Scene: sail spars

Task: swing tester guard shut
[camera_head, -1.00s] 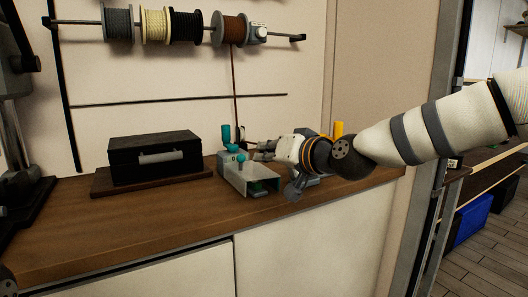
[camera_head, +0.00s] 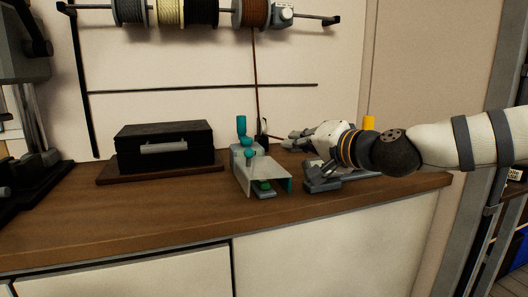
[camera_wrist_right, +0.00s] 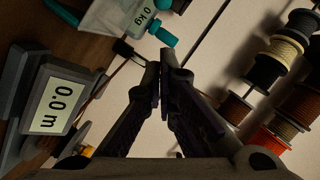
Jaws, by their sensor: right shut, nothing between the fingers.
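The tester (camera_head: 241,152) stands on the wooden counter with teal knobs and a green button at its front. Its pale, see-through guard (camera_head: 268,172) shows as a flat-topped cover over the front. I cannot tell how far it is swung. My right gripper (camera_head: 284,142) is shut and empty, just right of the tester's rear, its fingers pointing left. In the right wrist view the shut fingertips (camera_wrist_right: 160,62) are close to a teal knob (camera_wrist_right: 161,33); contact is unclear. The tester's display (camera_wrist_right: 147,12) reads 0.0 kg. My left gripper is out of view.
A grey meter (camera_head: 322,180) reading 0.0 m (camera_wrist_right: 56,104) in the wrist view stands right of the tester, below my right gripper. A black case (camera_head: 165,158) lies left. Spools (camera_head: 200,12) hang above. A brown cord (camera_head: 255,75) runs down behind the tester. The front counter is clear.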

